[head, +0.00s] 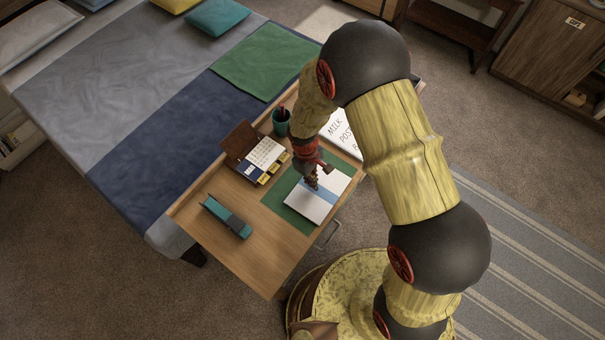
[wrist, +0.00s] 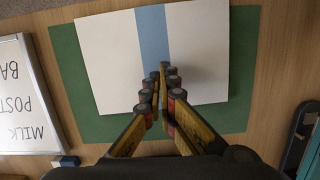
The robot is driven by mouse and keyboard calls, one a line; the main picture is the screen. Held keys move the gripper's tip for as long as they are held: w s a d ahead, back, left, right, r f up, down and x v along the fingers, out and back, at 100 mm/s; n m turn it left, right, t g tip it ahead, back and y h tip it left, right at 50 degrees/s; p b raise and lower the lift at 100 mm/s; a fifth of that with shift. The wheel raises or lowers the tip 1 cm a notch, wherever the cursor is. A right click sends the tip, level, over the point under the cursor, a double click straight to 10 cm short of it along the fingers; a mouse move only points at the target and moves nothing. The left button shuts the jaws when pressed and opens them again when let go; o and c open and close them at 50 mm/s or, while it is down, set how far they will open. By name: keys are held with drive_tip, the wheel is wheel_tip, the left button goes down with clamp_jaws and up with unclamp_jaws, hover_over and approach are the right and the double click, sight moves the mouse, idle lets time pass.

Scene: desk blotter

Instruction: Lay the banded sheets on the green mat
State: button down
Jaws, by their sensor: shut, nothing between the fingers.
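The banded sheets (head: 324,206) are a white stack with a blue band around the middle. They lie flat on the green mat (head: 274,199) on the desk. In the wrist view, the sheets (wrist: 105,55) cover much of the mat (wrist: 70,80) and reach past its top edge; mat shows on the left, right and below. My gripper (head: 313,186) is shut and empty, with its fingertips over the blue band. In the wrist view, the fingertips (wrist: 161,82) hide part of the band's lower end. I cannot tell whether they touch the sheets.
A whiteboard (head: 340,124) with writing lies beyond the mat, partly behind my arm. A teal and dark object (head: 227,217) lies at the left. Bare desk surrounds it. A bed borders the desk.

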sight(321, 194)
drive_tip(key=shift+s+d, duration=1)
drive_tip(key=shift+d, duration=0.15)
drive_tip(key=shift+s+d+f, duration=0.2)
drive_tip(key=shift+f, duration=0.05)
drive_tip(key=shift+f+b, duration=0.5)
drive_tip(key=shift+f, duration=0.05)
drive_tip(key=shift+a, duration=0.1)
drive_tip(key=w+a, duration=0.3)
drive_tip(key=shift+a+f, duration=0.1)
drive_tip(key=shift+s, duration=0.1)
drive_tip(key=shift+p, duration=0.3)
